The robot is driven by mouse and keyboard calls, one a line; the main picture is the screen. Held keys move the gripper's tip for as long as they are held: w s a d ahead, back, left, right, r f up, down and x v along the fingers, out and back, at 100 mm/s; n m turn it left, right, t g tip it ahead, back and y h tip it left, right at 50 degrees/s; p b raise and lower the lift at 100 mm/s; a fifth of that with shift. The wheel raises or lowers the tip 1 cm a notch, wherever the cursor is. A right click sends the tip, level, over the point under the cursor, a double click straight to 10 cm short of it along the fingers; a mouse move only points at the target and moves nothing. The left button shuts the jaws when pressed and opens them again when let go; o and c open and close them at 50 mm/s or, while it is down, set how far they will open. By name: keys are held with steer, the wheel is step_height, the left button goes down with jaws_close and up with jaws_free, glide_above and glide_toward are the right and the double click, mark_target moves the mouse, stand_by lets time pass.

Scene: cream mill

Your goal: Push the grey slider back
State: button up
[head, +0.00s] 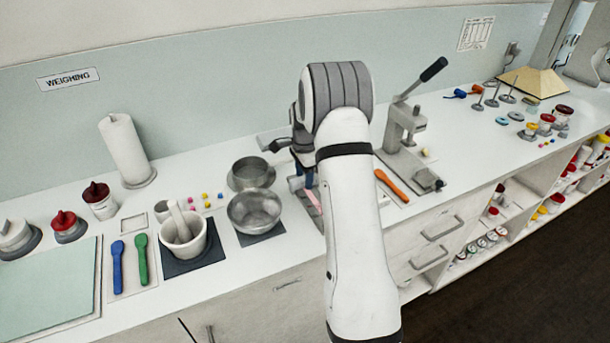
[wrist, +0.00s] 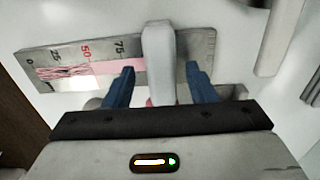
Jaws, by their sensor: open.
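The grey slider (wrist: 158,48) is an upright-looking bar lying across a metal scale plate (wrist: 60,58) in the wrist view. The slider sits just right of the 75 mark. My gripper (wrist: 160,72) is open, its two blue fingers on either side of the slider with gaps showing; I see no contact. In the head view my gripper (head: 303,172) is low over the counter behind my arm, which hides the slider and most of the plate.
Left of my gripper stand two metal bowls (head: 254,211) and a mortar with pestle (head: 184,233). To the right are a lever press (head: 404,128) and an orange spatula (head: 391,186). The counter's front edge is close to the plate.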

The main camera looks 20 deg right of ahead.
mark_target(304, 178)
steer(key=shift+r+b, duration=0.7)
steer(key=shift+r, duration=3.2)
